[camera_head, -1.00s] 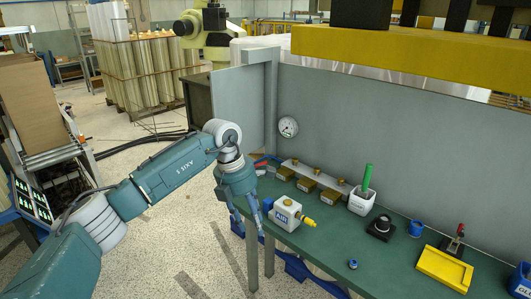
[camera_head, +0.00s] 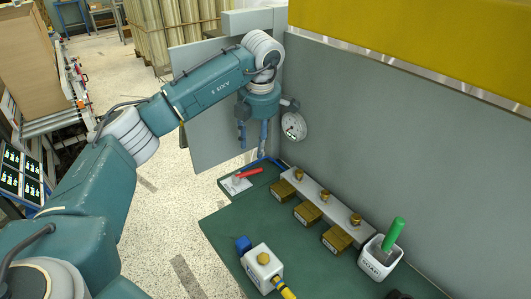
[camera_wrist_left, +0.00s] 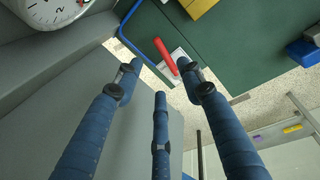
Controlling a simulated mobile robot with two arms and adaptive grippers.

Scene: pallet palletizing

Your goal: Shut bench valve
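A red lever handle (camera_head: 248,172), which looks like the bench valve's, lies at the bench's back left corner beside a small white plate (camera_head: 236,184). In the left wrist view the red lever (camera_wrist_left: 165,55) shows ahead of the fingertips, beside the right finger. My left gripper (camera_head: 252,147) points down above that corner, in front of the grey panel, apart from the lever. In the left wrist view its blue fingers (camera_wrist_left: 158,78) are spread with nothing between them. The valve body under the lever cannot be made out. My right gripper is not in view.
A round gauge (camera_head: 294,126) sits on the back panel just right of the gripper. A manifold (camera_head: 325,204) with brass blocks runs along the bench (camera_head: 225,225). A white box (camera_head: 262,268) with blue and yellow ends and a white cup (camera_head: 379,262) stand nearer.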

